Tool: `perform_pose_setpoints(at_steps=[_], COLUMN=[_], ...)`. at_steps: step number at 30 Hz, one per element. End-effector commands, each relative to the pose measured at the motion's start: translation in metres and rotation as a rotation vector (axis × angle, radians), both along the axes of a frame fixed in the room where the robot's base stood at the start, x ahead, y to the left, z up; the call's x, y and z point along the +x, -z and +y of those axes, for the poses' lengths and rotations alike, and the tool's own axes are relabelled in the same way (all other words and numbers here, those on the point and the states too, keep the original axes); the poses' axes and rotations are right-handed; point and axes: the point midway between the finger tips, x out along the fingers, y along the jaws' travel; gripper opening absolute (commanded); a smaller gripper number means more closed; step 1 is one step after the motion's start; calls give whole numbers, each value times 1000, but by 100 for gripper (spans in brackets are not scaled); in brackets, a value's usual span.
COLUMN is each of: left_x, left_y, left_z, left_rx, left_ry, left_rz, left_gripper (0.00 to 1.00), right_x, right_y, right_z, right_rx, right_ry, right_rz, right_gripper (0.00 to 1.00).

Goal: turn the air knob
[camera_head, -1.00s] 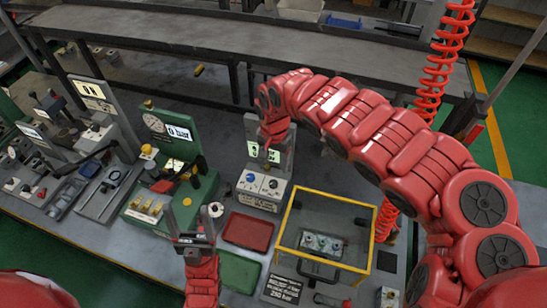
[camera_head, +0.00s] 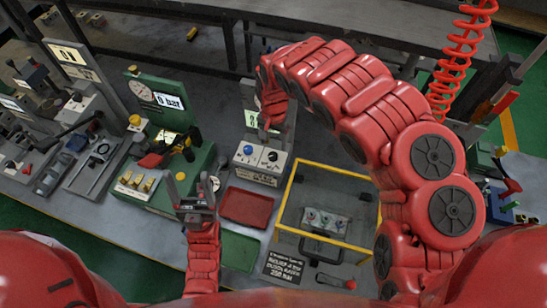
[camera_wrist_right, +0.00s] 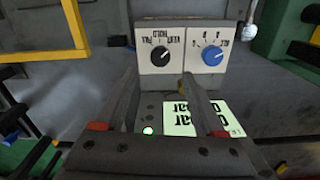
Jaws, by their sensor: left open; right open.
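A pale control box (camera_head: 259,165) stands mid-bench with a blue knob (camera_head: 248,150) on its left and a black knob (camera_head: 272,156) on its right. In the right wrist view the box is upside down, with the blue knob (camera_wrist_right: 212,55) at right and the black knob (camera_wrist_right: 160,56) at left. I cannot read which label says air. My right gripper (camera_head: 268,127) is open above and behind the knobs, apart from them; its fingers (camera_wrist_right: 162,88) show a lit display between and below them. My left gripper (camera_head: 195,190) is open and empty, by the green unit's front right corner.
A green unit (camera_head: 166,165) with a gauge and bar display stands left of the box. A red tray (camera_head: 246,207) and green tray (camera_head: 240,250) lie in front. A yellow-framed clear case (camera_head: 292,205) stands close to the right. A red coiled hose (camera_head: 453,65) hangs at the back right.

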Motion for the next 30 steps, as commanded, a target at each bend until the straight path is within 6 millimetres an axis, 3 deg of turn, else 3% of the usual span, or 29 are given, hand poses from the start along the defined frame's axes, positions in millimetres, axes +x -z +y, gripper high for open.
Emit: perform_pose_setpoints(at_steps=[1, 5, 9, 23, 30], left_x=[0, 0, 0, 0, 0], left_y=[19, 24, 13, 12, 12], left_z=[0, 0, 0, 0, 0], left_rx=[0, 0, 0, 0, 0], left_ry=[0, 0, 0, 0, 0], left_rz=[0, 0, -1, 0, 0], left_gripper=[72, 72, 72, 72, 72], right_x=[-1, -2, -1, 0, 0], right_y=[21, 44, 52, 63, 63], right_z=[1, 1, 1, 0, 0], right_rx=[1, 2, 3, 0, 0], right_ry=[-1, 0, -1, 0, 0], right_rz=[2, 5, 3, -1, -1], right_gripper=[72, 72, 72, 72, 32])
